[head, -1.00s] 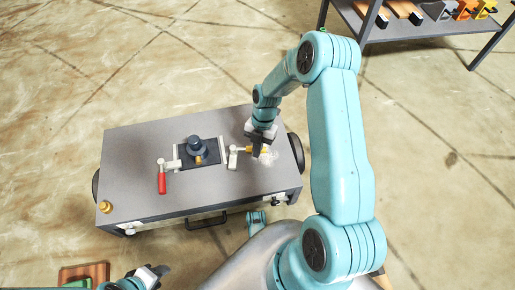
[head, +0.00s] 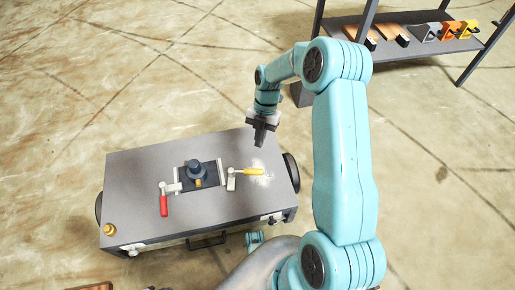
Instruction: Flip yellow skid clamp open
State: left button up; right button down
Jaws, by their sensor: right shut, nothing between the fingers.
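The yellow skid clamp (head: 252,171) is on the grey skid top, right of the central dark block (head: 198,176). Its yellow handle lies low and points right, away from the block; its pale metal bracket is at the block side. My right gripper (head: 260,142) is shut and empty, pointing down behind the yellow handle and apart from it. A second clamp with a red handle (head: 164,205) is left of the block, its handle pointing toward me.
The grey skid (head: 130,185) has dark wheels at its ends and a brass knob (head: 109,229) at its near left corner. A shelf (head: 425,46) with several brackets and boards stands at the back right. Open concrete floor surrounds the skid.

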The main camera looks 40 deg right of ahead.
jog(key=shift+v, duration=1)
jog(key=shift+a, duration=0.1)
jog(key=s+a+f+m+t, duration=0.1)
jog(key=a+f+m, duration=0.45)
jog(key=a, duration=0.25)
jog(key=s+a+f+m, duration=0.2)
jog(key=a+f+m, duration=0.2)
jog(key=a+m, duration=0.25)
jog(key=s+a+f+m+t, duration=0.1)
jog(key=s+a+f+m, duration=0.1)
jog(key=s+a+m, duration=0.95)
notch_tip(320, 180, up, 29)
jog(key=m+p, duration=0.1)
jog(key=p, duration=2.8)
jog(key=shift+a+p, duration=0.4)
jog(key=shift+a, duration=0.05)
